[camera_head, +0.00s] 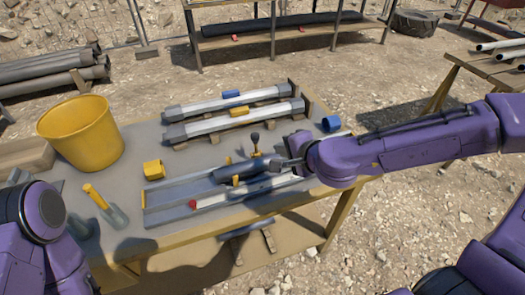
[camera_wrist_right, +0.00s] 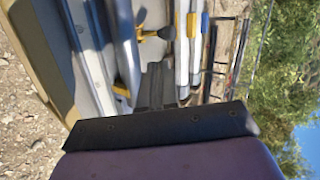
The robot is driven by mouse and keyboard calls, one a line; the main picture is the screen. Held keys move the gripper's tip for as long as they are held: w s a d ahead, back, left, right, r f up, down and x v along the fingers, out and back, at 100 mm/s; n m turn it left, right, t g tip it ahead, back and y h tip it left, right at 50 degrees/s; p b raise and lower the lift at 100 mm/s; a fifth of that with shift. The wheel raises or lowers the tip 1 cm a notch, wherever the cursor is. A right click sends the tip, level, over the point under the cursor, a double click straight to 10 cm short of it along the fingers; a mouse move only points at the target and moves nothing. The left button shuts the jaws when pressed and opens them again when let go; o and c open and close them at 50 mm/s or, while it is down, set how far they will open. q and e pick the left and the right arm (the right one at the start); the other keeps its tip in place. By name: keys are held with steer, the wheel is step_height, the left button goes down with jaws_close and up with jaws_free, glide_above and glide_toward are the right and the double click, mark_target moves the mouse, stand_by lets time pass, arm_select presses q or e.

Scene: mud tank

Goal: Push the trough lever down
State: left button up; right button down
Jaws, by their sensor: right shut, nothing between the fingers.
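The trough lever (camera_head: 255,139) is a dark round knob on a short stem with a yellow base, standing upright behind the dark cylinder (camera_head: 247,168) on the trough (camera_head: 168,209). My right gripper (camera_head: 283,163) is shut and empty, just right of the lever and close to the cylinder; I cannot tell if it touches. In the right wrist view the closed dark fingers (camera_wrist_right: 155,82) point toward the lever's dark knob and yellow part (camera_wrist_right: 160,34). My left arm shows at the lower left; its fingers are not clear.
A yellow bucket (camera_head: 80,135) stands at the table's left. Two grey tubes (camera_head: 225,122) lie behind the trough. A yellow block (camera_head: 153,170), a blue ring (camera_head: 331,123) and a yellow-handled tool (camera_head: 95,196) are also on the table (camera_head: 130,240).

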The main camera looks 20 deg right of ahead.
mark_target(258, 140)
steer(key=x, duration=0.7)
steer(key=r+x, duration=0.1)
steer(key=x, duration=0.3)
steer(key=shift+w+p, duration=0.3)
steer(key=shift+w, duration=0.05)
arm_select(q)
steer(key=shift+r, duration=0.3)
